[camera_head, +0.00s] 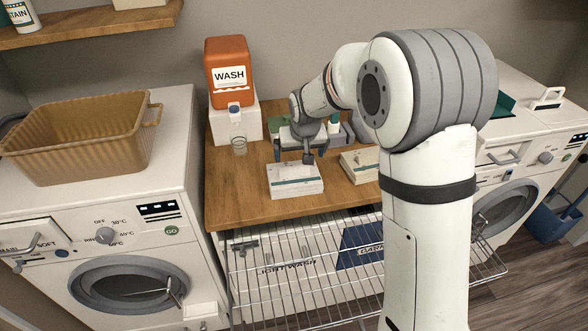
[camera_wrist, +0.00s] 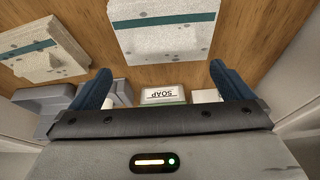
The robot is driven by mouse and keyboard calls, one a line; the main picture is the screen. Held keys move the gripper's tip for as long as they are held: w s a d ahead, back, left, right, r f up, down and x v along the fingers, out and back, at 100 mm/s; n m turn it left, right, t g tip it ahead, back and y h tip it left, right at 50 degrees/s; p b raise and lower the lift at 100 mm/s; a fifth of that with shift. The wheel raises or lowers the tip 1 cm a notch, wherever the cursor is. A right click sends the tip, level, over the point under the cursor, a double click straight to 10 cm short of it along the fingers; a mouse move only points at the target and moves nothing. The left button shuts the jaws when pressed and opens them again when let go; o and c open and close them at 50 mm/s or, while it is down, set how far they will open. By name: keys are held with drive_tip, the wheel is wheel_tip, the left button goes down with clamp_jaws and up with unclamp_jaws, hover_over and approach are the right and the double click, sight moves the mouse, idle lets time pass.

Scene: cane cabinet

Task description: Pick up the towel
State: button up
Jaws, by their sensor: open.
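A folded white towel (camera_head: 296,184) with a teal stripe and grey spots lies on the wooden counter (camera_head: 232,200) near its front edge. It is at the top middle of the wrist view (camera_wrist: 162,40). A second similar folded towel (camera_head: 358,168) lies to its right, partly hidden by my arm in the head view; it is at the left of the wrist view (camera_wrist: 42,60). My gripper (camera_head: 294,154) points down at the first towel's back edge, open, with nothing between its fingers. In the wrist view the blue fingertips (camera_wrist: 160,72) are spread below the first towel.
Washers flank the counter; a brown basket (camera_head: 85,140) sits on the left one. A wire rack (camera_head: 300,280) is below the front edge.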

sight(294, 168)
drive_tip(key=shift+a+p+x, duration=0.2)
drive_tip(key=shift+p+x, duration=0.45)
drive_tip(key=shift+x, duration=1.4)
drive_tip(key=shift+a+p+x, duration=0.2)
drive_tip(key=shift+p+x, duration=0.45)
drive_tip(key=shift+x, duration=1.4)
drive_tip(key=shift+w, duration=0.1)
drive_tip(key=shift+c, duration=0.6)
drive_tip(key=c, duration=0.9)
drive_tip(key=shift+r, duration=0.1)
drive_tip(key=shift+c, duration=0.5)
drive_tip(key=shift+r, duration=0.1)
